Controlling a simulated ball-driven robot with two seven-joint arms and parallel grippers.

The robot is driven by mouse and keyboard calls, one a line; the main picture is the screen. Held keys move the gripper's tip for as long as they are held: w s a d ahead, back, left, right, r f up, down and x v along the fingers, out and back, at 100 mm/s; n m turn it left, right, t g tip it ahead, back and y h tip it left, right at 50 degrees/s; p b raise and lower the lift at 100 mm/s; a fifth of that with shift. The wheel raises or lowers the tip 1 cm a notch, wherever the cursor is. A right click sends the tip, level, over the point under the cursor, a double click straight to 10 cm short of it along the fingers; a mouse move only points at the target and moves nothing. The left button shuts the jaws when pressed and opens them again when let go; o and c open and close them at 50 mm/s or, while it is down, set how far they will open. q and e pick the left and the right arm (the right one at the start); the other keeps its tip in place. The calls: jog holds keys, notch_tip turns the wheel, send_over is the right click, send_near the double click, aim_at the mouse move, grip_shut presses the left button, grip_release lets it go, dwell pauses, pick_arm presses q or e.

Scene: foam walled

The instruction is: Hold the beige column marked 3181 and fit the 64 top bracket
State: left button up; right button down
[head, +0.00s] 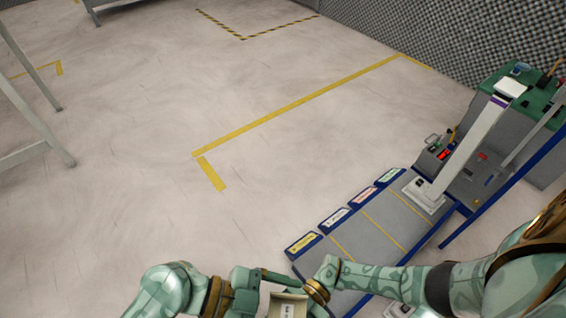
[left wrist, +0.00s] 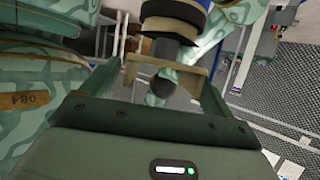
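A beige piece with a pale label (head: 288,309) shows at the bottom edge of the head view, cut off by the frame; the label is unreadable. My left gripper (head: 284,279) is right above it. In the left wrist view a beige, arch-like part (left wrist: 196,78) lies between the spread fingers of the left gripper (left wrist: 160,82); I cannot tell whether they touch it. My right arm's banded wrist (head: 318,291) is close beside the left gripper, and its fingers are not clear. I cannot make out 3181, or a bracket marked 64.
A grey mat (head: 342,262) with several coloured label plates lies to the right. A grey frame stands at left. The floor between is clear.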

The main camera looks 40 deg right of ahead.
pick_arm(q)
jog(key=v, duration=1.2)
pick_arm(e)
jog(key=shift+c, duration=1.9)
grip_release()
